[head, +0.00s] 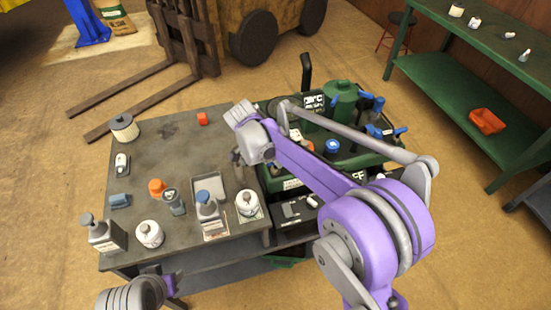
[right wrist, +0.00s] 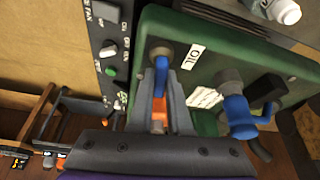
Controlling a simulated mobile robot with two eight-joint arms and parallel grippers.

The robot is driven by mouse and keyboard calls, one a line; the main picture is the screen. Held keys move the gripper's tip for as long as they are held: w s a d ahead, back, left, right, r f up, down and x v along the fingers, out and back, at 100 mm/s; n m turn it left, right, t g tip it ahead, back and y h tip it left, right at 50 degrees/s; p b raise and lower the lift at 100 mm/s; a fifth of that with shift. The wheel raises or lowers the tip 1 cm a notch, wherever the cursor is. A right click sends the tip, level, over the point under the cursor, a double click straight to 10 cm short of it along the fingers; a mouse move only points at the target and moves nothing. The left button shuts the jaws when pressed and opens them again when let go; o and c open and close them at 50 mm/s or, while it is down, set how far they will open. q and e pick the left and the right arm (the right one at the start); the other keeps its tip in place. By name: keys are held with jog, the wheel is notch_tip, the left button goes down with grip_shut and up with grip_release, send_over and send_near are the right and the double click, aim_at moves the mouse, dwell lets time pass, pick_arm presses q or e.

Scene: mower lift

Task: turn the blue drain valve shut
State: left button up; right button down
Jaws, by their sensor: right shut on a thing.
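The blue drain valve lever (right wrist: 161,76) shows in the right wrist view on a green panel beside a white OIL label. It hangs downward from its round fitting. My right gripper (right wrist: 163,95) is shut on this lever, with one dark finger on each side. An orange bit shows low between the fingers. In the head view my right gripper (head: 238,157) is small and dark at the left side of the green machine, and my arm hides much of the spot. Part of my left arm shows at the bottom left; its jaws cannot be made out.
A second blue-handled valve (right wrist: 238,115) sits close to the right. A black switch panel (right wrist: 108,50) stands close on the left. The grey table (head: 150,205) holds several bottles and cans. The green machine (head: 290,183) carries more bottles. A green bench (head: 450,110) stands at right.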

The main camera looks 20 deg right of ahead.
jog(key=shift+m+g, duration=0.3)
jog(key=shift+m, duration=0.6)
jog(key=c, duration=0.9)
grip_release()
jog(key=shift+o, duration=0.2)
jog(key=shift+r, duration=0.1)
jog(key=v, duration=1)
jog(key=shift+r+p, duration=0.3)
jog(key=shift+p, duration=0.05)
jog(key=shift+a, duration=0.15)
